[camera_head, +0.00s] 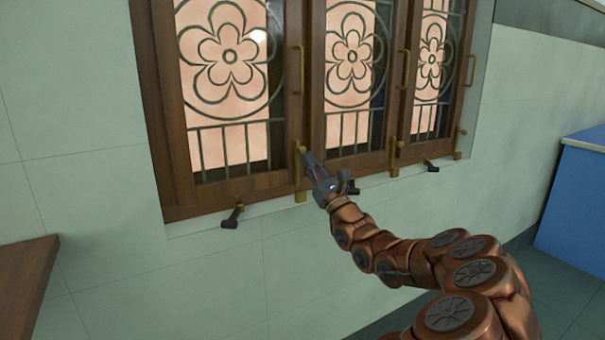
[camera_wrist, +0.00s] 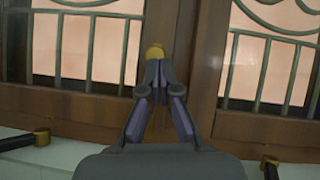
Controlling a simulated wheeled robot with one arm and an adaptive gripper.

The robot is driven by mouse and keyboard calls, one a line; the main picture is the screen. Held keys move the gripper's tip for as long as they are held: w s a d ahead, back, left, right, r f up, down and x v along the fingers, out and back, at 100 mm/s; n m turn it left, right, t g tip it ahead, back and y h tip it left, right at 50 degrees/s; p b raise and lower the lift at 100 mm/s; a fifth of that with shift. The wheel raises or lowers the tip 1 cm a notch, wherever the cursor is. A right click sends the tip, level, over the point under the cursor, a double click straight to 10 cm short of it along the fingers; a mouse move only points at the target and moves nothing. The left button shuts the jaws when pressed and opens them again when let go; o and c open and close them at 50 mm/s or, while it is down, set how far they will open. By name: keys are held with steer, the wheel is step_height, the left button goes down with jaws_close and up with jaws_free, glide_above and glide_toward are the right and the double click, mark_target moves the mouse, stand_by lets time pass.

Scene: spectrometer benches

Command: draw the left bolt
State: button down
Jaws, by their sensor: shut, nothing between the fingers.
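The left bolt (camera_head: 300,170) is a brass upright bolt low on the wooden frame between the left and middle window panels. Its round knob (camera_wrist: 154,51) shows just beyond my fingertips in the wrist view. My gripper (camera_head: 305,155) is shut and empty, its tips at the bolt's upper part beside the knob. In the wrist view my gripper (camera_wrist: 158,66) covers most of the bolt below the knob. I cannot tell whether the tips touch it.
Two more brass bolts, a middle one (camera_head: 395,158) and a right one (camera_head: 459,142), stand along the frame. Brass pull handles (camera_head: 298,72) sit higher up. Dark window stays (camera_head: 232,217) lie along the sill. A wooden top (camera_head: 24,280) is at lower left, a blue cabinet (camera_head: 575,200) at right.

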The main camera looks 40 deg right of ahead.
steer(key=shift+w+a+r, duration=0.1)
steer(key=shift+a+r, duration=0.05)
steer(key=shift+a, duration=0.05)
stand_by(0.3)
steer(key=w+f+v, duration=0.1)
steer(key=f+v, duration=0.1)
steer(key=v, duration=1.1)
steer(key=shift+w+d, duration=0.3)
stand_by(0.3)
